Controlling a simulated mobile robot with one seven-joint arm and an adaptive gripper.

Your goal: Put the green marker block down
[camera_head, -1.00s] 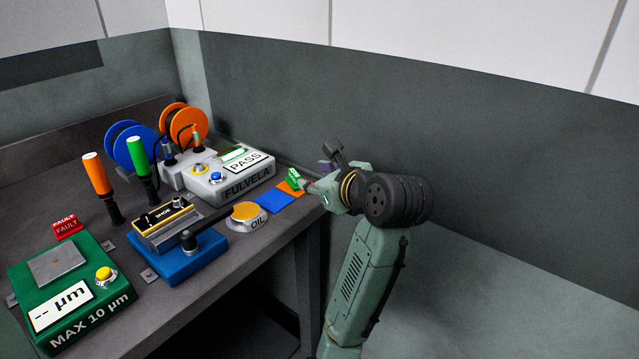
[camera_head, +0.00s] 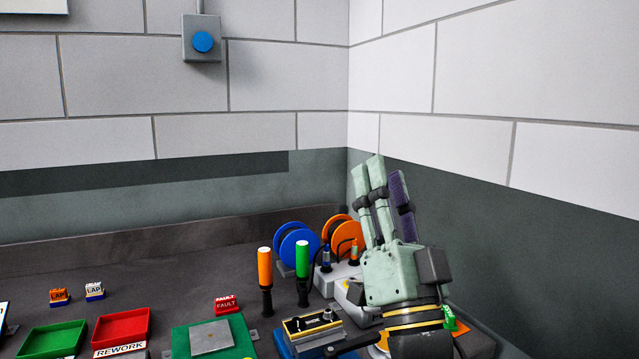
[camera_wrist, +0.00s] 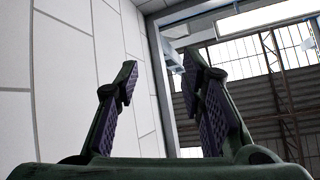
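The green marker block (camera_head: 449,318) shows just right of my wrist in the head view, low in the picture and partly hidden by my arm. It appears to stand on the bench by an orange patch; its exact contact is hard to see. My gripper (camera_head: 380,168) points upward, well above the bench and apart from the block. In the wrist view my gripper (camera_wrist: 160,64) has its two dark-padded fingers spread, with nothing between them.
An orange-handled tool (camera_head: 265,268), a green-handled tool (camera_head: 303,260), blue (camera_head: 297,246) and orange reels stand left of my arm. A red FAULT block (camera_head: 227,304), a red REWORK tray (camera_head: 121,328) and a green tray (camera_head: 52,340) are further left. Walls rise behind and right.

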